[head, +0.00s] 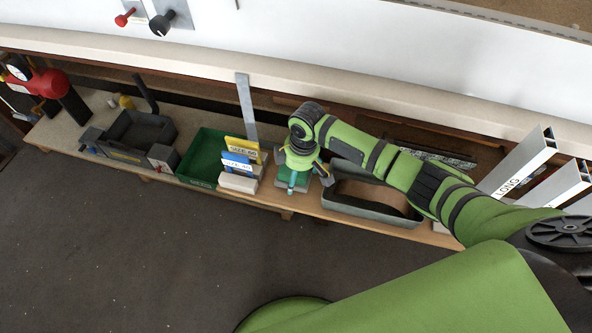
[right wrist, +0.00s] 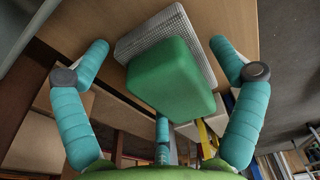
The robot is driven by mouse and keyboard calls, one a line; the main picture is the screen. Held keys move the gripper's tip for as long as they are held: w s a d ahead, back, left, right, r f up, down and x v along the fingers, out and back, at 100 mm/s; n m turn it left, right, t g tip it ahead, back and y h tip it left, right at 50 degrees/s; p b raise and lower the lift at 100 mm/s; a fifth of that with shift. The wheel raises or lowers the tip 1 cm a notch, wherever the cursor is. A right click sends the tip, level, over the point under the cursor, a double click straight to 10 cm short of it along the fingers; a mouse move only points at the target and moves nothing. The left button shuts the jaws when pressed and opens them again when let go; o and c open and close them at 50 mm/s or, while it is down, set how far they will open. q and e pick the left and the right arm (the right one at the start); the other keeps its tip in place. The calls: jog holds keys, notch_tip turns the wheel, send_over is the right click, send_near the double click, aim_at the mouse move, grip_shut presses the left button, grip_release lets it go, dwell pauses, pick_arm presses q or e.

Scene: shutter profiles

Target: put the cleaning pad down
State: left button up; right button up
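The cleaning pad (right wrist: 172,75) is a green block with a pale, mesh-like scouring layer. In the right wrist view it lies against the wooden bench top, between the teal fingers. My right gripper (right wrist: 160,60) is open around it, with a visible gap on the left and a narrower one on the right. In the head view my right gripper (head: 300,181) is over the bench's front part, pointing down, and the green pad (head: 284,184) shows partly beneath it. My left gripper is not in view.
Left of the gripper stand yellow and blue size-labelled blocks (head: 238,162), beside a green bin (head: 203,158). To the right is a grey tray (head: 345,207). A dark grey tray (head: 118,150) sits farther left on the bench (head: 62,130). Pale LONG profiles (head: 522,165) stand at the right.

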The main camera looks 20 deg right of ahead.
jog(key=shift+r, duration=0.1)
jog(key=shift+r, duration=0.25)
jog(key=r, duration=0.4)
jog(key=r+p, duration=0.1)
jog(key=r, duration=0.2)
jog(key=s+d+r, duration=0.1)
jog(key=r, duration=0.3)
jog(key=shift+d+r+p, duration=0.1)
jog(key=shift+r+p, duration=0.25)
jog(key=shift+p, duration=0.05)
